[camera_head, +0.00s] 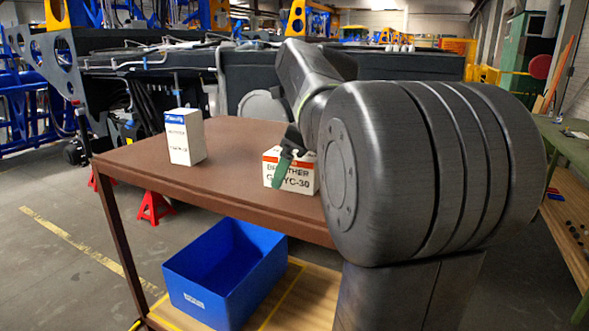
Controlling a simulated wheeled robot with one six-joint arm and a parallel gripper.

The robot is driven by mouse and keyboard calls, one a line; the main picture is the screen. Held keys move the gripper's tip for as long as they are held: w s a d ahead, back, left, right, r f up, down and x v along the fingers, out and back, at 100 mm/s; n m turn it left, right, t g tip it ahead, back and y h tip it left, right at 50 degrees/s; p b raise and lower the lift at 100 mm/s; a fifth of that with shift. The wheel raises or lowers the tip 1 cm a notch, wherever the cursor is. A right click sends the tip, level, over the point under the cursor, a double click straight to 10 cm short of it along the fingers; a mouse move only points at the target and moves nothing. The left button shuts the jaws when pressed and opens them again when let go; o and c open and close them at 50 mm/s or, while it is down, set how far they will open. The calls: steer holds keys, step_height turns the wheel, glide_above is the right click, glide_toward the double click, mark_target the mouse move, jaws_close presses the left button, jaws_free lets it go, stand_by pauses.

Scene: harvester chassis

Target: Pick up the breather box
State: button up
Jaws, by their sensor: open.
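The breather box (304,173) is a white carton with an orange-red band and black lettering, partly hidden by my gripper. It stands on the brown table top (225,150) near its front edge, left of my large dark arm joint. My gripper (285,167) points down at the box, with a green finger in front of its printed face. The gripper is open. The other finger is not clearly seen, and I cannot tell whether the fingers touch the box.
A taller white box with a blue top (185,137) stands on the table to the left. An open blue bin (225,275) sits on the lower shelf below. The table between the two boxes is clear. A green workbench (565,140) is at the right.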

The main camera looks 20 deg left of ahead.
steer(key=c, duration=1.2)
steer(key=shift+o, duration=0.2)
